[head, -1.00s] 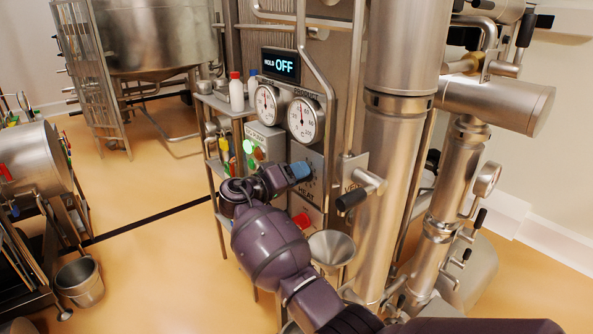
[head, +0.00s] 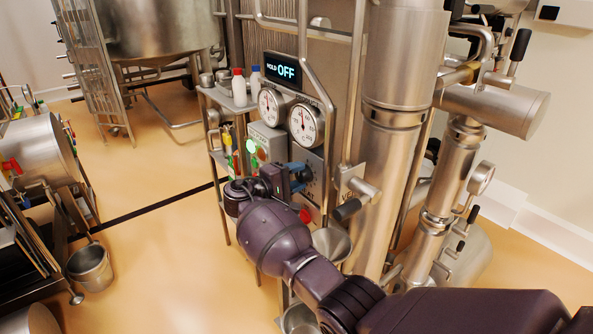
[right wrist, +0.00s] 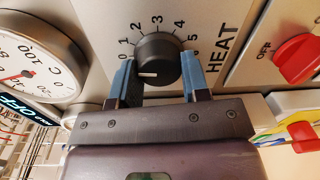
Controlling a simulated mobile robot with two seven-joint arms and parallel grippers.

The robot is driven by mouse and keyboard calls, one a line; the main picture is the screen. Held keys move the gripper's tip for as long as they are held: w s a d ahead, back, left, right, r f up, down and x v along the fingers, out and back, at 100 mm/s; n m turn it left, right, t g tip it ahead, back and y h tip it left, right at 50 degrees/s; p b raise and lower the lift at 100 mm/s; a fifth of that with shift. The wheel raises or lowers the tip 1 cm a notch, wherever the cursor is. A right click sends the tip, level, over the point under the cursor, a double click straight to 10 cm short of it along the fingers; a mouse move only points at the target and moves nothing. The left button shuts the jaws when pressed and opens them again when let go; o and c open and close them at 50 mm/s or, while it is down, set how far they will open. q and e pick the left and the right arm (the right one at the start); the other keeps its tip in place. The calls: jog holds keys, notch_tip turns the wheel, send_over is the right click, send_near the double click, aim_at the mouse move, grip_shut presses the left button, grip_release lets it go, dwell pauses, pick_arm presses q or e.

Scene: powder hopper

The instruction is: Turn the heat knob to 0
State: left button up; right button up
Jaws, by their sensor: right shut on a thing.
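The heat knob (right wrist: 158,58) is a round dark knob on the steel panel, with a dial of low numbers around it and the word HEAT beside it. Its white mark points left in the right wrist view, toward the low end of the scale near 0; the left finger covers part of that side. My right gripper (right wrist: 157,72) has its blue fingers on both sides of the knob, shut on it. In the head view the right gripper (head: 299,177) is at the heat panel (head: 315,172), and its hand hides the knob. My left gripper is not in view.
Two round gauges (head: 305,123) and a display reading HOLD OFF (head: 283,70) sit above the panel. A red knob (right wrist: 297,58) marked OFF is beside HEAT. A valve handle (head: 350,207), a steel funnel (head: 333,243) and a thick pipe (head: 392,150) stand close to my right arm.

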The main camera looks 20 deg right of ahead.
jog(key=shift+r+n, duration=0.1)
jog(key=shift+n, duration=0.4)
jog(key=shift+p, duration=0.3)
jog(key=o, duration=0.9)
